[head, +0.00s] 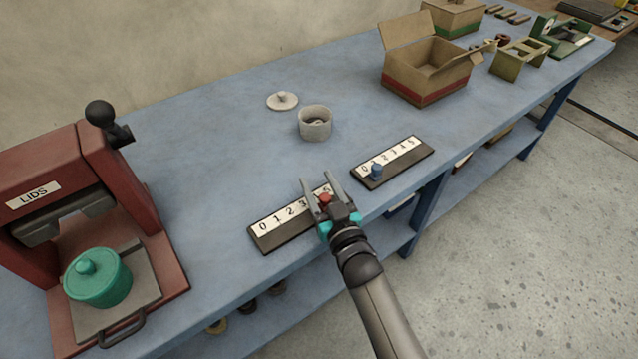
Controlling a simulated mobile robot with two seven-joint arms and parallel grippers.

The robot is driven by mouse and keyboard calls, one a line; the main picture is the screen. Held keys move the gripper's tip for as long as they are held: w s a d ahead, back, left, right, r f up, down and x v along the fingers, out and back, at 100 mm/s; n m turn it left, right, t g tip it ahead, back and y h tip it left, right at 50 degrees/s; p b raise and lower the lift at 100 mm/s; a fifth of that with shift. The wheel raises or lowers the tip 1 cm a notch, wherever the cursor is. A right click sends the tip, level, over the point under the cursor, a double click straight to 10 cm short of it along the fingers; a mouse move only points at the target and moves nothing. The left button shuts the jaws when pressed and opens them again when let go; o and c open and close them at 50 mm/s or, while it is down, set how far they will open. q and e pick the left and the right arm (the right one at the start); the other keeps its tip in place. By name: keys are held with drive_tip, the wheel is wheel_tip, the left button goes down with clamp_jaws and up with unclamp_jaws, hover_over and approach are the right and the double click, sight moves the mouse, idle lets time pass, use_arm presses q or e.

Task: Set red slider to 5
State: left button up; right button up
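The red slider knob (325,199) stands on the nearer number strip (265,230), a black base with a white scale. The digits 0, 1 and 2 read clearly; the right part of the scale is partly covered by my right gripper, and the knob sits in that part. My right gripper (317,180) is over this strip with its two grey fingers apart, and the red knob shows between them near the palm. I cannot tell whether a finger touches it. My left gripper is out of view.
A second strip (405,158) with a blue knob (376,171) lies to the right. A grey pot (314,123) and lid (282,100) stand behind. A red press (85,190) with a green pot (97,280) is at left, an open carton (425,75) behind right.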

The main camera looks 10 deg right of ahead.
clamp_jaws()
idle(1.2)
